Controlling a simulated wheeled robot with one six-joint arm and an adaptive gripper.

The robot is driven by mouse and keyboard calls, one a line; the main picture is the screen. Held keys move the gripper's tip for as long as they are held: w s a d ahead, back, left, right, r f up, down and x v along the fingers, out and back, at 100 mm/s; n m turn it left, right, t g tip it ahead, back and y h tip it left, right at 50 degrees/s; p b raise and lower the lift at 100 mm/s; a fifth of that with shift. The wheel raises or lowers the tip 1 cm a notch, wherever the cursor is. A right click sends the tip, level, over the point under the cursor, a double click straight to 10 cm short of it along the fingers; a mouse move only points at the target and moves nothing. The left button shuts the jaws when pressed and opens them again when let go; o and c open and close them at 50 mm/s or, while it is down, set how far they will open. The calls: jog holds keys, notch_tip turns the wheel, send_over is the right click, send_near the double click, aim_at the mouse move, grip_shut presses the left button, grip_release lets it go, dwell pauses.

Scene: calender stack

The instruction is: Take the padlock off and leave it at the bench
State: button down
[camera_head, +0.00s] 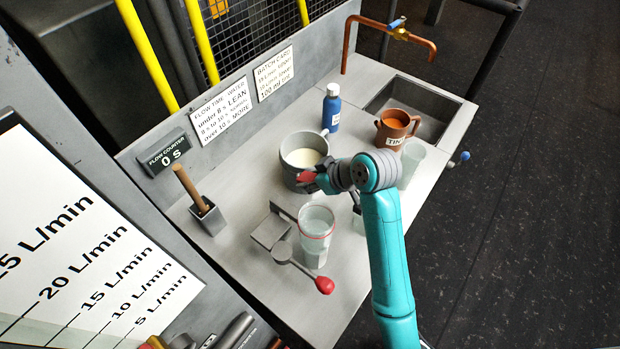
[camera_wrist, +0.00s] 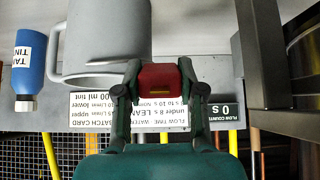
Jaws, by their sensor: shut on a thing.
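My gripper (camera_head: 312,180) is over the bench (camera_head: 262,292), beside the grey pot of white liquid. It is shut on a small red block, which I take to be the padlock (camera_head: 304,176). In the wrist view my gripper (camera_wrist: 160,92) shows two dark fingers with the red padlock (camera_wrist: 160,76) between their tips. No shackle can be made out. The padlock appears held above the bench, but its exact height cannot be told. My wrist hides part of the bench behind it.
The grey pot (camera_head: 293,170) is close by my gripper. A clear cup with a red ring (camera_head: 317,222) and a red-knobbed lever (camera_head: 324,285) stand in front. A blue bottle (camera_head: 331,110), brown mug (camera_head: 392,128) and sink (camera_head: 440,105) are behind. The bench's near-left surface is clear.

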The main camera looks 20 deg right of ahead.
jog(key=shift+f, duration=4.3)
jog(key=shift+f, duration=1.2)
jog(key=shift+c, duration=1.6)
grip_release()
jog(key=shift+d, duration=0.1)
jog(key=shift+v, duration=3.55)
